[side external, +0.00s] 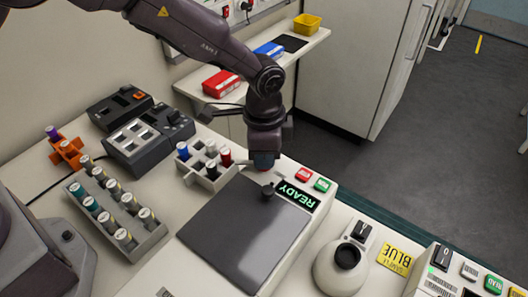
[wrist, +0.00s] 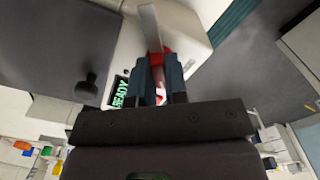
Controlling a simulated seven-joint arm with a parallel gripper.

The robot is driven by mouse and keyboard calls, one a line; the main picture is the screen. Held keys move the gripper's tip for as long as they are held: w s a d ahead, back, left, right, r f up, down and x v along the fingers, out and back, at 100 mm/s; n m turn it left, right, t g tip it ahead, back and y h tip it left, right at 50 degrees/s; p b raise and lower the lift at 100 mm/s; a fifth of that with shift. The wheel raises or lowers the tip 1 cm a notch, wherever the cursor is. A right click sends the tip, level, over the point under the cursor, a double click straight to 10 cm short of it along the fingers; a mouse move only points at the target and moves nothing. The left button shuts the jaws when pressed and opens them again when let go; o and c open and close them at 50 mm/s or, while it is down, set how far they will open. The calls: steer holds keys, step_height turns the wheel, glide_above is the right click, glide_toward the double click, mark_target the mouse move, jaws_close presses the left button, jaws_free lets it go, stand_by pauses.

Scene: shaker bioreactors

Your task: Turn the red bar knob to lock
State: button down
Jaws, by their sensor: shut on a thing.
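The red bar knob (wrist: 158,68) shows in the wrist view between the two dark fingers of my gripper (wrist: 158,59). The fingers are shut on it, one on each side. A pale grey bar-shaped piece (wrist: 150,27) sticks out past the red part. In the side external view my gripper (side external: 264,161) points down at the back of the machine, just behind its dark lid (side external: 240,228). There the knob is hidden by the gripper. The knob's exact angle and any lock marking cannot be made out.
A green READY display (side external: 293,196), a red button (side external: 303,174) and a green button (side external: 322,185) sit right beside my gripper. A black lid handle (side external: 267,190) stands close in front. A vial rack (side external: 188,176) is at the left.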

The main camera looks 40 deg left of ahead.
steer(key=n, duration=0.5)
steer(key=shift+n, duration=0.3)
steer(key=n, duration=0.4)
steer(key=shift+n, duration=0.4)
steer(key=c, duration=1.1)
jaws_free()
steer(key=shift+c, duration=0.2)
step_height(320, 180, up, 13)
